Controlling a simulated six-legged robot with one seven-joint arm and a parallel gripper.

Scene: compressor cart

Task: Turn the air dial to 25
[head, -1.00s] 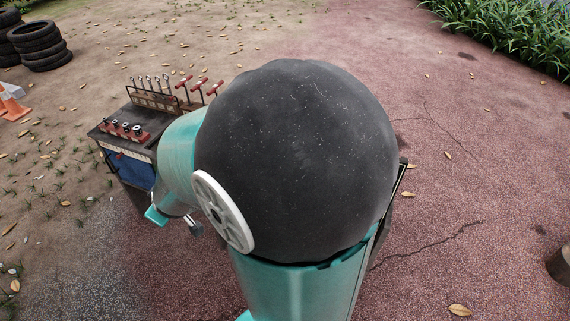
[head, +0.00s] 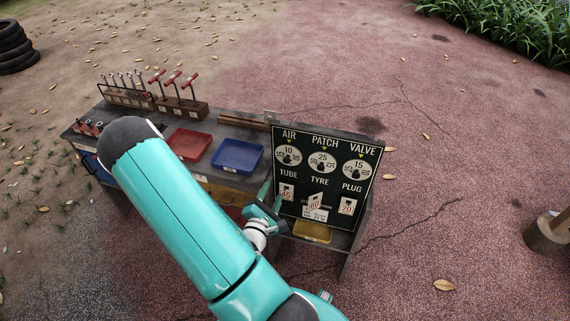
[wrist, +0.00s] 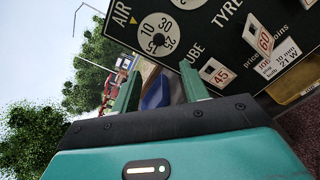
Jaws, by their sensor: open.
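The black price board (head: 375,178) stands at the right end of the cart. Its round white air dial (head: 288,156) is at the upper left under the word AIR, with 10 at the top by the yellow mark. The dial also shows in the wrist view (wrist: 158,37), at the top. My gripper (head: 264,212) is open at the board's lower left, below the air dial. In the wrist view its two green fingers (wrist: 160,88) point up, apart and empty, short of the dial. I cannot tell whether they touch the board.
The patch dial (head: 321,162) and valve dial (head: 360,169) sit beside the air dial. Price cards hang below, the TUBE card (wrist: 217,73) close to my right finger. A blue tray (head: 237,156) and red tray (head: 188,145) lie on the cart. Open ground lies to the right.

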